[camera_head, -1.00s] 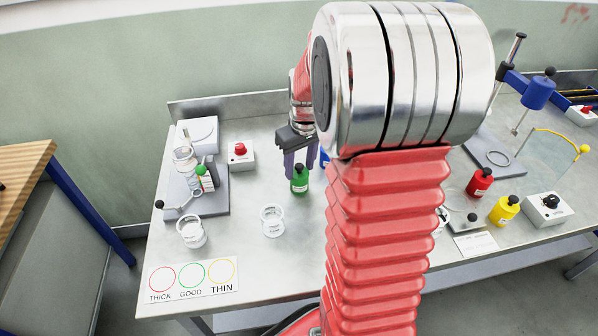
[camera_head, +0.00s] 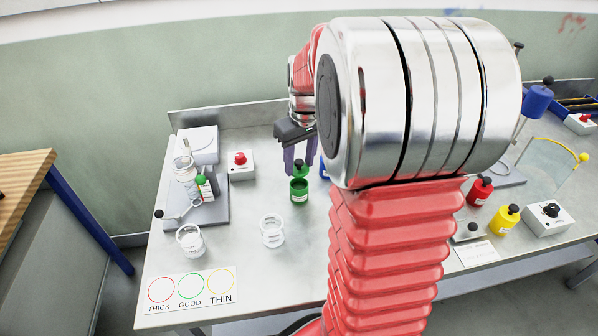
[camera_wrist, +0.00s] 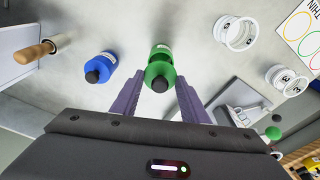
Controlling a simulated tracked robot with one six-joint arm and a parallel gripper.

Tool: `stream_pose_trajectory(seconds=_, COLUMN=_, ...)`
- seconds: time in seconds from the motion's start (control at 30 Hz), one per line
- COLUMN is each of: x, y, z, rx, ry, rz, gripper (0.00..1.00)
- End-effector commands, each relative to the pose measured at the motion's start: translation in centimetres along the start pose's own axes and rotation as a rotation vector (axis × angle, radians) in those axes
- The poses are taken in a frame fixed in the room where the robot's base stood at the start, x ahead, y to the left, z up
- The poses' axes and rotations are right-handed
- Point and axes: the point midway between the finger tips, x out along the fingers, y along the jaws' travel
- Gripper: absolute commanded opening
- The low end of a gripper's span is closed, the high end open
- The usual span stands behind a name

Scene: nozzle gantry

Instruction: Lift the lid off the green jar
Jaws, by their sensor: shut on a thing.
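The green jar (camera_head: 299,193) stands upright on the metal bench, its open top showing in the head view. Its green lid with a black knob (camera_head: 300,170) is apart from it, a little above the mouth. My gripper (camera_head: 300,165) is shut on the lid from above. In the wrist view the lid (camera_wrist: 159,72) sits between the finger ends of my gripper (camera_wrist: 158,84). There the jar (camera_wrist: 161,50) is partly hidden behind the lid.
A blue jar (camera_wrist: 100,68) stands close beside the green one. White cups (camera_head: 272,232) (camera_head: 190,240), a red-button box (camera_head: 240,166) and a card with coloured rings (camera_head: 190,290) are nearby. Red (camera_head: 479,191) and yellow (camera_head: 504,220) jars stand at right. My arm hides the bench middle.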

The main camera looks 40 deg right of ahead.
Motion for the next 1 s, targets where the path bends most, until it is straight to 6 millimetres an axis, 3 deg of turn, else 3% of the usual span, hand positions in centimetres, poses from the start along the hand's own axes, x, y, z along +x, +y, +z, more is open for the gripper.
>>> stream_pose_trajectory(seconds=0.1, x=-2.2, y=0.1, z=-0.3, rx=0.0, ry=0.003, rz=0.001, gripper=0.2)
stream_pose_trajectory(seconds=0.3, x=-4.5, y=0.0, z=-0.6, rx=0.001, ry=0.0, rz=0.0, gripper=0.2)
stream_pose_trajectory(seconds=1.0, x=-4.9, y=0.0, z=-0.6, rx=0.001, ry=-0.001, rz=-0.001, gripper=0.2)
